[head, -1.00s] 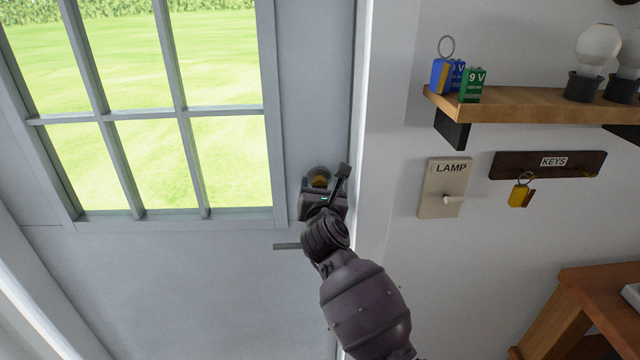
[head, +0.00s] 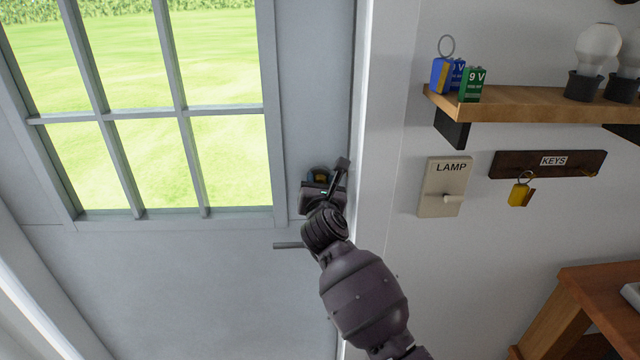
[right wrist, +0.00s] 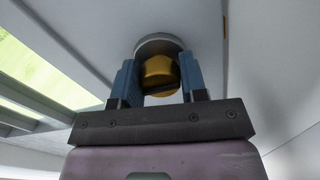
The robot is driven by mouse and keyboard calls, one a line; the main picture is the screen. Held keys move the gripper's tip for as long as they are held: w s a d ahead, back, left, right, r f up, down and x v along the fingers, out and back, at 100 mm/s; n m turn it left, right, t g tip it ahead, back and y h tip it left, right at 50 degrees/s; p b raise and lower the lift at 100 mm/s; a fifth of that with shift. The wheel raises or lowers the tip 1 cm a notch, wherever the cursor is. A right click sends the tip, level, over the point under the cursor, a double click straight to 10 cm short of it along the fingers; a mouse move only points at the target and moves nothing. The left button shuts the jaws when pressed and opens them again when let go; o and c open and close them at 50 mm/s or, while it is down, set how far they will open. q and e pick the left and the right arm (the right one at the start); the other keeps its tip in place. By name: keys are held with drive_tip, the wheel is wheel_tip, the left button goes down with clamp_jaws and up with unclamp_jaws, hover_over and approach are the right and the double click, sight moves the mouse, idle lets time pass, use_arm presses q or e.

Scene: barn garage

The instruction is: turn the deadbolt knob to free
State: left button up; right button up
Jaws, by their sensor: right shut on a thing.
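The brass deadbolt knob (right wrist: 160,72) sits on a round grey plate (right wrist: 158,42) on the grey door (head: 190,270). In the head view the knob (head: 319,178) shows only partly, above my gripper. My right gripper (right wrist: 158,76) has one blue finger on each side of the knob and is shut on it. In the head view this gripper (head: 320,182) is at the door's right edge, and its body hides most of the lock. The knob's exact turn is hard to tell. My left gripper is not in view.
A door handle (head: 288,246) sticks out left just below my right wrist. The white frame (head: 378,150) runs close on the right. Beyond it are a LAMP switch (head: 443,188), a KEYS rack (head: 548,164) and a wooden shelf (head: 540,106) with batteries and bulbs.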

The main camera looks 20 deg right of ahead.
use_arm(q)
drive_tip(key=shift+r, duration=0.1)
use_arm(e)
drive_tip(key=shift+n+p, duration=0.5)
drive_tip(key=shift+r+n+p, duration=0.1)
drive_tip(key=shift+n+p, duration=0.4)
drive_tip(key=shift+n, duration=0.1)
drive_tip(key=shift+n+p, duration=0.35)
drive_tip(key=shift+n, duration=1.45)
drive_tip(key=n, duration=0.6)
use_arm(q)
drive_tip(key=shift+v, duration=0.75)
use_arm(e)
drive_tip(key=n, duration=0.6)
drive_tip(key=shift+a, duration=0.1)
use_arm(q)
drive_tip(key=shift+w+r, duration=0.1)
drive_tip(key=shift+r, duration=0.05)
use_arm(e)
drive_tip(key=shift+f, duration=0.2)
drive_tip(key=o, duration=0.9)
